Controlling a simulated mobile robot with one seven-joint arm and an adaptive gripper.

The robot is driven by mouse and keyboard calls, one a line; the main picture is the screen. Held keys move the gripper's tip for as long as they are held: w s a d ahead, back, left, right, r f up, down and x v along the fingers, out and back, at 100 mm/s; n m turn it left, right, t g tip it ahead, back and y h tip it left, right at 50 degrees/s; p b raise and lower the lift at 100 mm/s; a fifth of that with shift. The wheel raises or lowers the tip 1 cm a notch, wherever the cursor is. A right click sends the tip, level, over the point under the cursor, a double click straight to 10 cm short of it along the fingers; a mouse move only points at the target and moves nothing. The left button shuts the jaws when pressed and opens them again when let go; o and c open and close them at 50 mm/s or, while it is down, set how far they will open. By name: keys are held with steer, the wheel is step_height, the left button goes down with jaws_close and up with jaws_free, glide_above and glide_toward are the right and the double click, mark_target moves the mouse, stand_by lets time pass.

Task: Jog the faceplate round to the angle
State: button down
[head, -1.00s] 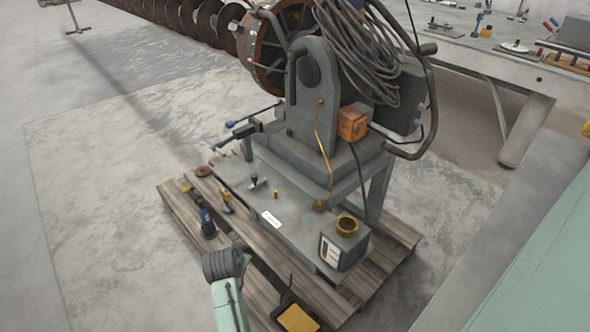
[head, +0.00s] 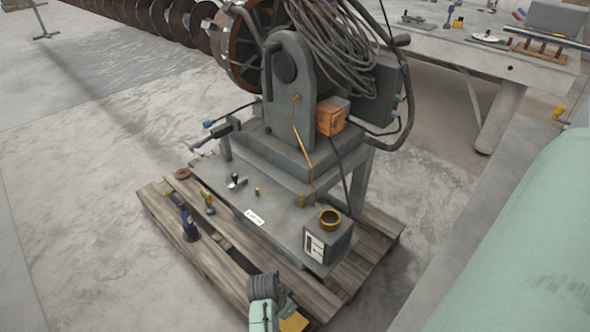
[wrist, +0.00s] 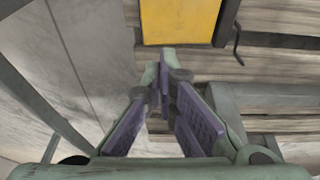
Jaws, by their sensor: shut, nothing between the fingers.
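The faceplate (head: 236,48) is a round plate with a rusty rim, upright on the grey positioner (head: 300,78) and joined to the long auger (head: 160,18). Its face is mostly hidden, so its angle cannot be read. A grey box (head: 316,248) with a pale front panel and a brass ring on top stands at the near corner of the positioner's base. In the wrist view my gripper (wrist: 163,78) is shut and empty, its purple pads converging. A yellow panel in a dark frame (wrist: 180,20) lies just beyond its tips; contact cannot be judged.
The positioner stands on a wooden pallet (head: 375,240). A blue-and-black tool (head: 189,226) and small parts lie on its left side. A workbench (head: 490,60) stands at the back right. Bare floor lies left.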

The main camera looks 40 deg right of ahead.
glide_toward(298, 327)
steer(key=d+f, duration=0.1)
steer(key=f, duration=0.2)
steer(key=w+d+f, duration=0.1)
steer(key=shift+w+d+f, duration=0.1)
steer(key=shift+d+f, duration=0.25)
steer(key=shift+f, duration=0.7)
steer(key=shift+s+f+b, duration=0.25)
steer(key=shift+f+b, duration=0.15)
steer(key=shift+f, duration=0.35)
steer(key=shift+s+f+b, duration=0.3)
steer(key=shift+f+b, duration=0.05)
steer(key=shift+f, duration=0.4)
steer(key=shift+s, duration=0.1)
steer(key=shift+r, duration=0.1)
step_height(298, 327, up, 5)
steer(key=p, duration=0.4)
steer(key=shift+s+d, duration=0.1)
steer(key=s+v, duration=0.1)
steer(key=v, duration=0.8)
steer(key=shift+s, duration=0.4)
